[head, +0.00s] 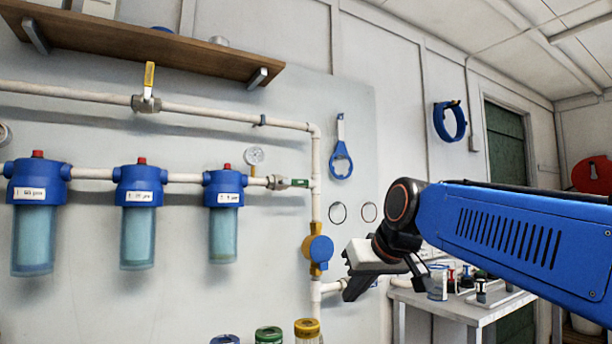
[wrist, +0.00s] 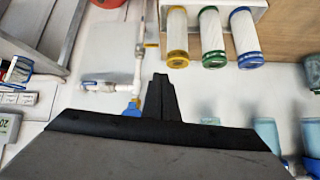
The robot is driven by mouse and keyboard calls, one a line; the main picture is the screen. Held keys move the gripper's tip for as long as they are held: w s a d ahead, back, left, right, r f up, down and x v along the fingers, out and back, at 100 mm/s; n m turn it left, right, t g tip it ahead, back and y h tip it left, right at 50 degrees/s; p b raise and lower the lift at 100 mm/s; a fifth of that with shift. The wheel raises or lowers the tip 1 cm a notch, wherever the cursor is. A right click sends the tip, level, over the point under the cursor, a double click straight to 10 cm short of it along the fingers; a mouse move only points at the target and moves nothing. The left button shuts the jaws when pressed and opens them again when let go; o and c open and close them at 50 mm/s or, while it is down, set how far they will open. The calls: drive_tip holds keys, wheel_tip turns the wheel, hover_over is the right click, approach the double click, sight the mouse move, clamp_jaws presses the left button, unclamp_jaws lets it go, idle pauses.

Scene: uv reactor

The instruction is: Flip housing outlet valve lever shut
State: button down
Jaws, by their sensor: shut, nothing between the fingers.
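An inline valve (head: 277,182) with a green lever (head: 300,183) sits on the pipe right of the third blue filter housing (head: 223,190). The green lever lies along the pipe. Another valve (head: 146,103) on the upper pipe has a yellow lever (head: 149,75) standing upright. My gripper (head: 352,288) is shut and empty, below and to the right of the green lever, well apart from it. In the wrist view, my gripper's fingers (wrist: 160,85) are together. I cannot make out the green lever in that view.
Two more filter housings (head: 138,195) (head: 36,195) hang at left. A vertical pipe (head: 316,215) carries a blue and yellow fitting (head: 318,248) near my gripper. A blue wrench (head: 341,155) hangs on the wall. Capped cartridges (head: 268,335) stand below. A white table (head: 470,308) is at right.

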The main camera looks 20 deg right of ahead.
drive_tip(key=w+r+t, duration=0.1)
drive_tip(key=w+r, duration=0.5)
drive_tip(key=r, duration=0.5)
drive_tip(key=w+r+n+t+y, duration=0.1)
drive_tip(key=w+r, duration=0.4)
drive_tip(key=r, duration=0.7)
drive_tip(key=w+r+n+t+y, duration=0.1)
drive_tip(key=w+r+t, duration=0.2)
drive_tip(key=w+r, duration=0.3)
wheel_tip(320, 180, up, 6)
drive_tip(key=shift+w+a+f, duration=0.25)
drive_tip(key=shift+w, duration=0.05)
hover_over(299, 182)
drive_tip(key=s+d, duration=0.2)
wheel_tip(299, 182, down, 3)
drive_tip(key=shift+a+f, duration=0.15)
drive_tip(key=shift+f, duration=1.65)
